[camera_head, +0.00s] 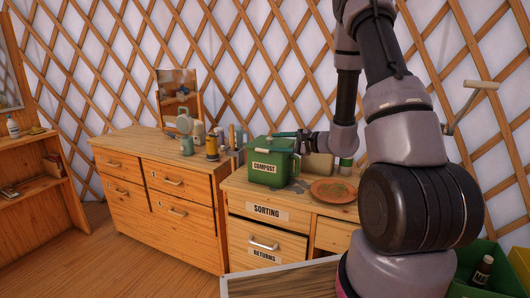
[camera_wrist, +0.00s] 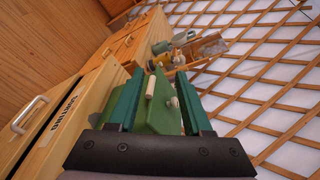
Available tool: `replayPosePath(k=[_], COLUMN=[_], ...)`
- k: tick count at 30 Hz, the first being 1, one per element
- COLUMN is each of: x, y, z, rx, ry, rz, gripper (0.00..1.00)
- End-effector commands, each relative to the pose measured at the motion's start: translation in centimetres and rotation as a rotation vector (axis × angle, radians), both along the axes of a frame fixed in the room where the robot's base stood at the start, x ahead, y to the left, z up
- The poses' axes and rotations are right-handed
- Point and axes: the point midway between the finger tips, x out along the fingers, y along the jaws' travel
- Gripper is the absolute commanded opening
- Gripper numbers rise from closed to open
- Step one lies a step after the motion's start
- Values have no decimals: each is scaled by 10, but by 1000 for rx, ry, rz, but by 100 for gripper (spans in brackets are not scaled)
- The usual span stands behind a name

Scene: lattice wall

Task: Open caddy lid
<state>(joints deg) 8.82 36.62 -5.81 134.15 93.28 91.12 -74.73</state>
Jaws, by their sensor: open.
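The caddy is a green box labelled COMPOST (camera_head: 264,176), upright on the wooden sorting cabinet, with a handle on its right side. Its lid (camera_head: 270,143) looks shut. My gripper (camera_head: 283,135) reaches in from the right, with its teal fingers at the caddy's top rear edge. In the wrist view my gripper (camera_wrist: 158,82) is open, with the green caddy (camera_wrist: 160,122) showing between and beyond the two fingers. I cannot tell whether a finger touches the lid. The caddy's lower part is hidden in the wrist view.
A terracotta plate (camera_head: 334,191) lies right of the caddy. Bottles (camera_head: 211,147) and a mirror (camera_head: 177,92) stand on the dresser to the left. The lattice wall (camera_head: 262,60) is close behind. A green bin (camera_head: 490,262) is at the lower right.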

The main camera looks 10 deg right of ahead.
Motion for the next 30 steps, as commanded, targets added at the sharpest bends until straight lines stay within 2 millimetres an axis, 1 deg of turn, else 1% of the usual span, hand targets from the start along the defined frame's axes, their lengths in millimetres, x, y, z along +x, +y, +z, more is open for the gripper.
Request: replayPosePath(k=[1, 3, 6, 8, 11, 14, 18, 24, 30], x=[6, 12, 16, 19, 27, 40, 63, 89, 102], y=[-11, -23, -32, -34, -29, -18, -3, 16, 24], z=[-18, -32, -45, -48, -51, -54, -60, -67, -70], rx=[0, -4, -11, -14, -15, -14, -15, -14, -14], ry=[7, 4, 2, 2, 0, 0, 0, 0, 0], rz=[-50, -104, -147, -159, -160, -158, -158, -158, -159], gripper=[50, 50, 50, 50, 50, 50, 50, 50, 50])
